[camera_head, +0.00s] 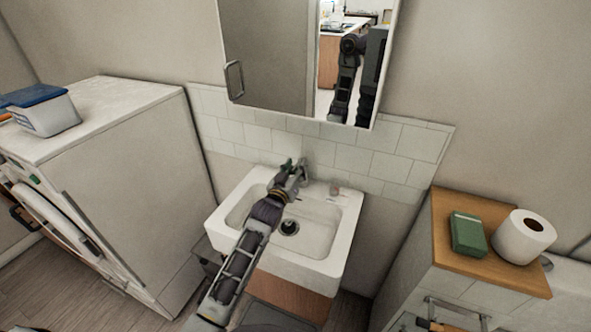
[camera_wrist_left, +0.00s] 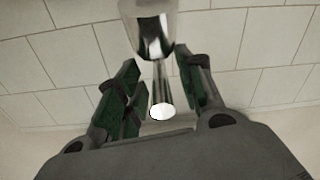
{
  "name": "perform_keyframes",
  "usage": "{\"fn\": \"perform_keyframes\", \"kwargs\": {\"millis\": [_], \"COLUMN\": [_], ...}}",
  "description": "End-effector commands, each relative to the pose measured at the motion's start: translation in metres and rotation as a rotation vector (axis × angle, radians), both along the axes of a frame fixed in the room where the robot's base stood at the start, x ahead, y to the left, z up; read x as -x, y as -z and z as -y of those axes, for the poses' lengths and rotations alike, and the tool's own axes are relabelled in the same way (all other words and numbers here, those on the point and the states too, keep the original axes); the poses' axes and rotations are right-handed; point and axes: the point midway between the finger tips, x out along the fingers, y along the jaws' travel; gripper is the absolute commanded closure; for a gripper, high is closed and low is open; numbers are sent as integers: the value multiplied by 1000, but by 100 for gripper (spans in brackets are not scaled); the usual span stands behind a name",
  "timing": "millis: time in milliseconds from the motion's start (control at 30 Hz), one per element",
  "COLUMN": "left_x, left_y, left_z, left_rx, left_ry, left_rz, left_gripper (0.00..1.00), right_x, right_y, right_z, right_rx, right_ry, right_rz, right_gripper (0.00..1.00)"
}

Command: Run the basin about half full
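The white basin (camera_head: 325,262) stands against the tiled wall. Its dark round drain (camera_head: 289,227) shows clearly, and I see no water in the bowl. The chrome tap (camera_head: 304,172) is at the back of the basin, partly hidden by my left gripper (camera_head: 293,166). In the left wrist view, the gripper's green-padded fingers (camera_wrist_left: 160,95) are apart, with the chrome tap (camera_wrist_left: 152,35) showing between and beyond them. Contact with the tap cannot be made out. No water stream shows. My right gripper is not clearly in view.
A white appliance (camera_head: 130,160) stands left of the basin with a blue-lidded tub (camera_head: 45,112) on top. At right, a wooden-topped cabinet (camera_head: 452,208) carries a green box (camera_head: 468,235) and a paper roll (camera_head: 523,236). A mirror cabinet (camera_head: 275,55) hangs above the tap.

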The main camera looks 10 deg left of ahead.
Motion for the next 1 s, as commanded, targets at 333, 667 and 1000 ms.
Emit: {"fn": "perform_keyframes", "kwargs": {"millis": [333,667,1000], "left_x": [0,0,-1], "left_y": [0,0,-4], "left_z": [0,0,0], "left_rx": [0,0,-5], "left_ry": [0,0,0], "left_rz": [0,0,-23], "left_gripper": [92,100,100], "right_x": [16,19,3], "right_y": [1,1,-12], "right_z": [0,1,0], "right_rx": [1,1,0], "right_ry": [0,0,0], "right_rz": [-17,-20,-3], "right_gripper": [60,60,60]}}
